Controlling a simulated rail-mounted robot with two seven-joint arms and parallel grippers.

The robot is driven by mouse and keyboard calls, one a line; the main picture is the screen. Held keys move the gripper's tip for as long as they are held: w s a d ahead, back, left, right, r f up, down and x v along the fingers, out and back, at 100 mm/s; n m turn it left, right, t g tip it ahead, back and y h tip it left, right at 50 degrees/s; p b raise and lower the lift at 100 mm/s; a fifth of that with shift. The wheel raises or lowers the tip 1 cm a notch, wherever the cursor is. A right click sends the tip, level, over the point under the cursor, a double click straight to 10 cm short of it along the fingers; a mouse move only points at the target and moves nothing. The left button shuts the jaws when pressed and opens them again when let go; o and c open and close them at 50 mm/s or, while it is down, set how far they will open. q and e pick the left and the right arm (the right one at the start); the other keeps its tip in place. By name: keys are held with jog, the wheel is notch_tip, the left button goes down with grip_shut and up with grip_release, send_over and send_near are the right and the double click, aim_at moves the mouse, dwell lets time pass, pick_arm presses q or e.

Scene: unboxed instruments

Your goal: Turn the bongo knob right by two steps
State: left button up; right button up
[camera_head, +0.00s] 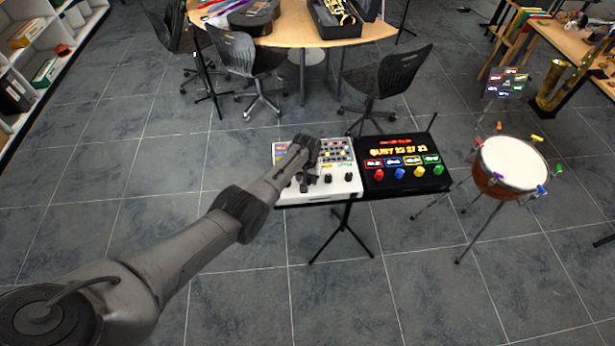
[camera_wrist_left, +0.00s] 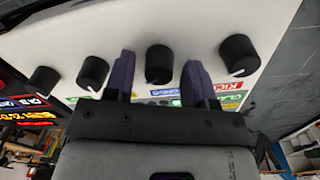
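The white drum machine (camera_head: 343,190) stands on a stand in the head view, with a row of black knobs along its front edge. My left gripper (camera_head: 306,182) is over its left part. In the left wrist view the white panel (camera_wrist_left: 200,22) shows several black knobs. The fingers of my left gripper (camera_wrist_left: 158,75) are open, one on either side of a black knob (camera_wrist_left: 159,63), with a gap visible on both sides. A blue label near this knob is partly hidden and I cannot read it surely. My right gripper is not in view.
A black box (camera_head: 405,178) with a lit display and coloured buttons stands against the machine's right side. A drum (camera_head: 512,163) is farther right. A neighbouring knob (camera_wrist_left: 93,73) and another knob (camera_wrist_left: 238,55) flank the fingers. Chairs and a round table (camera_head: 290,35) stand behind.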

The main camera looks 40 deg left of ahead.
pick_arm(q)
jog(key=shift+o, duration=0.2)
notch_tip(320, 180, up, 6)
jog(key=p, duration=0.3)
jog(key=shift+r, duration=0.1)
notch_tip(320, 180, up, 8)
jog(key=shift+a+p, duration=0.15)
jog(key=shift+p, duration=0.25)
jog(key=shift+s+f, duration=0.1)
jog(key=shift+f, duration=0.1)
